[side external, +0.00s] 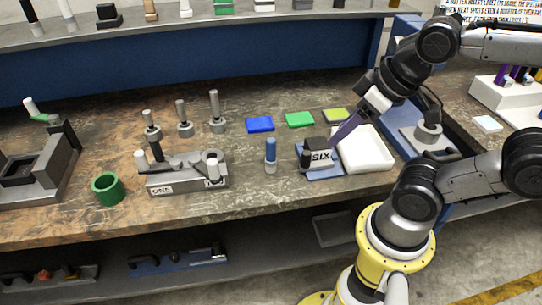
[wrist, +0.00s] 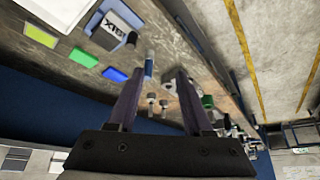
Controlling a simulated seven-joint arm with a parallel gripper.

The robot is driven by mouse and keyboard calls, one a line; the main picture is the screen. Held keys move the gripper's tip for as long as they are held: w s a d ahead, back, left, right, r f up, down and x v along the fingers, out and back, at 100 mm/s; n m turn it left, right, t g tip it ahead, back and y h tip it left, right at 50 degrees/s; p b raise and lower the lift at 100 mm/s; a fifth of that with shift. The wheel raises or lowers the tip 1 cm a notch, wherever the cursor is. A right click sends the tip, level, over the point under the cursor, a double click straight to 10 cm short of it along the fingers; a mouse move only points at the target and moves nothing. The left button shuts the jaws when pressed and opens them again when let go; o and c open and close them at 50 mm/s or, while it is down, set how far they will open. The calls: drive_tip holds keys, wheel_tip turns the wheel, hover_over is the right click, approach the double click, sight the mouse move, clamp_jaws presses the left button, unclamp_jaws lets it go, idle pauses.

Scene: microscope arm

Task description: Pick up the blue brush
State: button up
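The blue brush (side external: 270,152) stands upright on the bench, with a blue upper part and a pale grey lower part. It also shows in the wrist view (wrist: 149,65), near the tip of the left finger. My gripper (side external: 338,138) has long purple fingers and hangs above the block marked SIX, to the right of the brush and apart from it. In the wrist view my gripper (wrist: 160,73) has its fingers spread with nothing held between them.
The SIX block (side external: 320,158) and a white tray (side external: 366,152) lie right of the brush. A grey fixture marked ONE (side external: 187,183) and a green ring (side external: 107,189) stand left. Blue (side external: 260,124), green (side external: 299,119) and yellow (side external: 335,115) pads lie behind. Bench around the brush is clear.

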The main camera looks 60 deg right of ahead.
drive_tip(key=shift+o, duration=0.9)
drive_tip(key=w+r+n+g, duration=0.2)
drive_tip(key=w+r+n, duration=0.3)
drive_tip(key=n, duration=0.6)
drive_tip(key=n+g, duration=0.3)
drive_tip(key=n, duration=0.3)
hover_over(271, 150)
wheel_tip(271, 150, down, 6)
drive_tip(key=shift+g, duration=0.3)
drive_tip(key=f, duration=0.9)
drive_tip(key=shift+w+d, duration=0.3)
drive_tip(key=shift+d, duration=0.05)
drive_tip(key=shift+d+f, duration=0.2)
drive_tip(key=shift+f, duration=2.85)
